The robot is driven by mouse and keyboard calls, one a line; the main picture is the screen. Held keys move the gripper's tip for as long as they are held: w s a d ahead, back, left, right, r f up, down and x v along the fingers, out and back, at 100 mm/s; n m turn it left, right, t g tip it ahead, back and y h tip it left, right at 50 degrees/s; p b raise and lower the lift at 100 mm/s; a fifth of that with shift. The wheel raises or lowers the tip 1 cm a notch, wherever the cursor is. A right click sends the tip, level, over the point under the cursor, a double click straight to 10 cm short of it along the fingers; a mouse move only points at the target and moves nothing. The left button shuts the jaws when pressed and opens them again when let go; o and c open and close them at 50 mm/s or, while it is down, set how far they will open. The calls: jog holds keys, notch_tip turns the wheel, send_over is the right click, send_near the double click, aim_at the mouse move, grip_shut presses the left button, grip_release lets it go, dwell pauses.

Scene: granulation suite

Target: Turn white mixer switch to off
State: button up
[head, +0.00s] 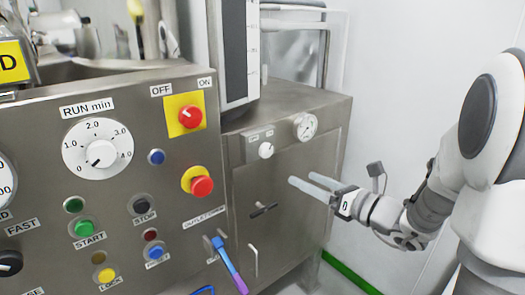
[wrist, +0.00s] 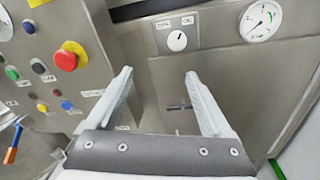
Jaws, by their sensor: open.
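A small round white switch (head: 266,150) sits on the upper panel of the right-hand steel cabinet, below two small labels too small to read in the head view. It also shows in the wrist view (wrist: 177,40), with a dark pointer mark standing roughly upright. I take it for the mixer switch. My gripper (head: 302,179) is open and empty, to the right of the switch and a little lower in the head view. In the wrist view its two pale fingers (wrist: 158,73) reach toward the cabinet face, below the switch and apart from it.
A pressure gauge (head: 305,126) is right of the switch. A dark T-handle (head: 263,210) is below it. The left panel holds a red OFF/ON switch (head: 190,117), a red emergency button (head: 201,187) and a white RUN min dial (head: 98,152). A wall is at right.

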jog(key=w+d+m+t+h, duration=0.1)
jog(key=d+m, duration=0.1)
send_near(268, 151)
jog(key=x, duration=0.9)
jog(key=shift+w, duration=0.15)
jog(key=shift+f, duration=0.1)
grip_shut()
